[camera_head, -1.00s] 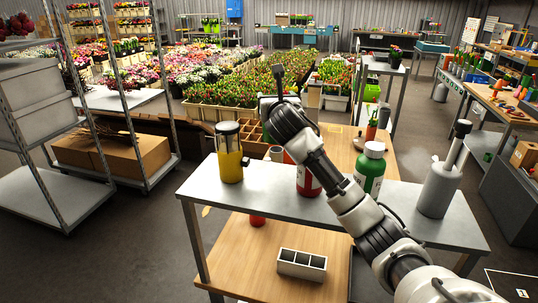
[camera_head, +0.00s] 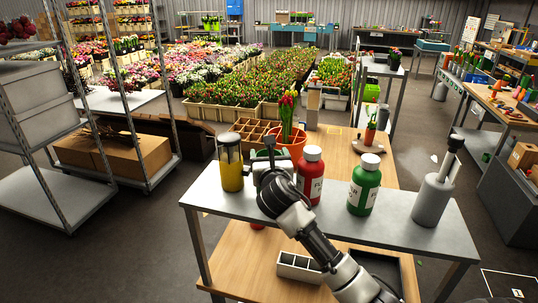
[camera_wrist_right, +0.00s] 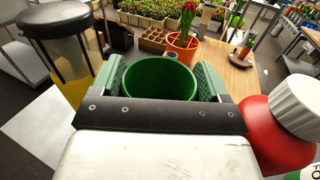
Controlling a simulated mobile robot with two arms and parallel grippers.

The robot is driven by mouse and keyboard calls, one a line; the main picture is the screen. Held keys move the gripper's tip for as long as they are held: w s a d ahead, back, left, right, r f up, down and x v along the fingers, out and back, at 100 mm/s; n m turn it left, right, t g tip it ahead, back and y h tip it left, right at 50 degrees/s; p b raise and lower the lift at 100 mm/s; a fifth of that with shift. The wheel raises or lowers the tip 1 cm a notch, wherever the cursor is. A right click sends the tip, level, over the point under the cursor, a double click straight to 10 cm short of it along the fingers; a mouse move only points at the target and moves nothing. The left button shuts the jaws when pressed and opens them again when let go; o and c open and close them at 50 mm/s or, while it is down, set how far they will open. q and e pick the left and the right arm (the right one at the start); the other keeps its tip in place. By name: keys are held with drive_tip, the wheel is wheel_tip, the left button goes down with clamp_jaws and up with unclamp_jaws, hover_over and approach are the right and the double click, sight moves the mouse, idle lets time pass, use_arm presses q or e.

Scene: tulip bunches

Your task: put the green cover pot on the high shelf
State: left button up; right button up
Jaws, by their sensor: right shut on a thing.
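The green cover pot (camera_wrist_right: 160,85) is an empty round pot, held upright between the two jaws of my right gripper (camera_wrist_right: 159,78) in the right wrist view. In the head view my right gripper (camera_head: 268,158) is over the grey high shelf (camera_head: 320,213), between a yellow jar (camera_head: 231,170) and a red bottle (camera_head: 310,178). The gripper and wrist mostly hide the pot there. I cannot tell whether the pot's base touches the shelf. My left gripper is not in view.
A green bottle (camera_head: 364,186) and a grey pump bottle (camera_head: 433,200) stand further right on the shelf. An orange pot with a red flower (camera_head: 286,140) and a divided wooden crate (camera_head: 247,128) are on the wooden table behind. A white divided tray (camera_head: 299,268) sits on the lower wooden board.

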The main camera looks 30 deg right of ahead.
drive_tip(key=o, duration=0.9)
drive_tip(key=shift+o, duration=1.5)
drive_tip(key=shift+s+a, duration=0.1)
drive_tip(key=b+v, duration=0.4)
drive_tip(key=v, duration=0.7)
drive_tip(key=shift+s, duration=0.35)
drive_tip(key=shift+a, duration=0.15)
